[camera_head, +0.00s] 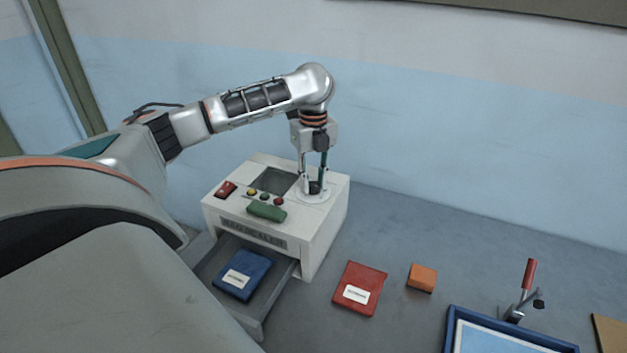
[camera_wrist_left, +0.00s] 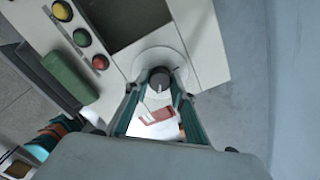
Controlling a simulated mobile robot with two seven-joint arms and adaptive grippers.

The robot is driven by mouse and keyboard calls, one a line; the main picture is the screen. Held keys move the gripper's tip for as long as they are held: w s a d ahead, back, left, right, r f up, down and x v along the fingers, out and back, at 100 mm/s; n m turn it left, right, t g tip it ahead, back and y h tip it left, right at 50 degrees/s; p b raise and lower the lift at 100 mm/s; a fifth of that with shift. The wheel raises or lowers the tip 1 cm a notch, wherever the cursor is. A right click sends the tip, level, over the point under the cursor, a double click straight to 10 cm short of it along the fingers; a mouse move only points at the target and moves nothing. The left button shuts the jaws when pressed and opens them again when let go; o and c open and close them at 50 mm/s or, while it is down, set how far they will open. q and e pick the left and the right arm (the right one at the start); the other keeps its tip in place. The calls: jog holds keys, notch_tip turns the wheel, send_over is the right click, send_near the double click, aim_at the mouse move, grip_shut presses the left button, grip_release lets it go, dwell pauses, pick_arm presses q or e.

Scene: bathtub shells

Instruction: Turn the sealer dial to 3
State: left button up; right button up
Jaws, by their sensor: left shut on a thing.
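The white sealer (camera_head: 325,225) stands on the grey bench against the wall. Its dark round dial (camera_head: 315,188) sits on a pale round plate at the right of the top face; the dial also shows in the left wrist view (camera_wrist_left: 159,77). My left gripper (camera_head: 313,182) points down over the dial with its fingers on either side, shut on it. The wrist view shows the fingertips (camera_wrist_left: 160,88) against the dial's sides and a short light mark on the dial. No numbers are readable around the dial. My right gripper is out of view.
The sealer's top also has a dark window, coloured buttons (camera_head: 265,197), a red switch (camera_head: 227,189) and a green bar (camera_head: 266,211). Its open drawer (camera_head: 268,314) holds a blue pouch (camera_head: 243,273). A red pouch (camera_head: 360,287), orange block (camera_head: 422,278) and blue-rimmed tray (camera_head: 452,325) lie right.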

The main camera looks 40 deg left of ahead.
aim_at(313, 184)
pick_arm(q)
jog(key=shift+m, duration=0.4)
jog(key=o, duration=1.1)
jog(key=shift+r, duration=0.1)
notch_tip(313, 184, up, 12)
dwell(0.5)
